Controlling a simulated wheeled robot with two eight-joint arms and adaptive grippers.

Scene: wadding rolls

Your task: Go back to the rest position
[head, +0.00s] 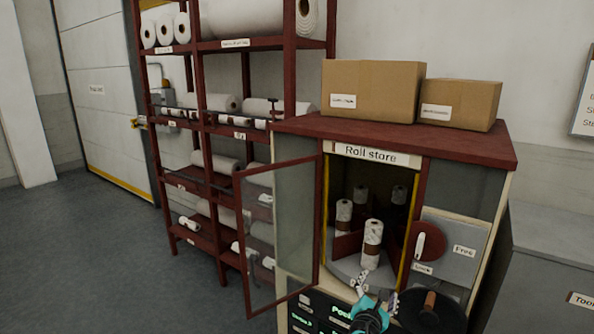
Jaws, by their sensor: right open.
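My right gripper (360,281) is open and empty at the lower front of the roll store (376,155). Its fingers point up toward the cabinet opening, below the nearest wadding roll (373,245). A gap seems to lie between the fingers and that roll, though depth is hard to judge. Several banded white rolls stand upright on the round grey shelf (343,268) inside, parted by dark red dividers. The glass door (278,235) of the roll store stands open to the left. My left gripper is not in view.
A red rack (207,150) with white rolls stands behind on the left. Two cardboard boxes (372,90) sit on the cabinet top. A lock panel (447,250) and a dark round part with a handle (430,308) are right of the opening. The floor (90,255) at left is clear.

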